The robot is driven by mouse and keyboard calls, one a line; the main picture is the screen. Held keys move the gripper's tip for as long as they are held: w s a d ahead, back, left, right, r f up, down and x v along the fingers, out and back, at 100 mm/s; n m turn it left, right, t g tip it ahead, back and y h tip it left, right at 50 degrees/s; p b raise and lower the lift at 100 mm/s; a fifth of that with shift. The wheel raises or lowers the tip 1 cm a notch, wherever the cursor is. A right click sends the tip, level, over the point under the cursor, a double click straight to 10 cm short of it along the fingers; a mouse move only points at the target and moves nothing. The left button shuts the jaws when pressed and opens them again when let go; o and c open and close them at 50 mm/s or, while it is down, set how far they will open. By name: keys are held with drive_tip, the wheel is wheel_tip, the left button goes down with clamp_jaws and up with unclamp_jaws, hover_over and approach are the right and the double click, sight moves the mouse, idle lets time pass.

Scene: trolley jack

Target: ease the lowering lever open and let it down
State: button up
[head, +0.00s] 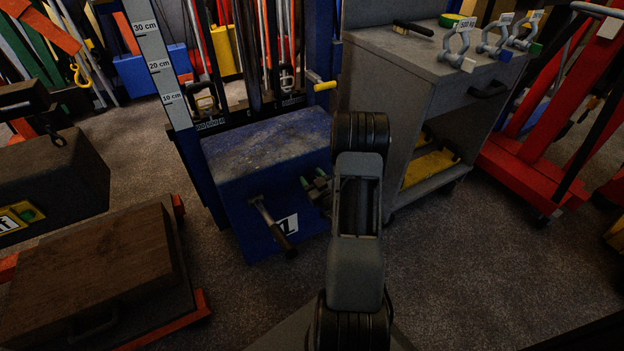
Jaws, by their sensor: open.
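A blue box-shaped housing (265,147) stands at the centre, with a worn top. On its front face is a lever (268,221) with a pale metal shaft and a dark brown grip, slanting down to the right. A white plate with a dark letter (289,225) sits behind it, partly covered by the lever. My gripper (317,187) is small and dark in front of the same face, to the right of and above the lever's grip. It looks open and apart from the lever. My arm hides part of it.
A blue post with a centimetre scale (161,65) rises behind the housing. A grey trolley (400,90) with shackles on top stands right. A red frame (530,150) is farther right. A brown block (95,270) lies lower left. Carpet between them is clear.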

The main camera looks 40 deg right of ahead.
drive_tip(key=shift+w, duration=0.15)
drive_tip(key=shift+a, duration=0.1)
clamp_jaws()
idle(0.3)
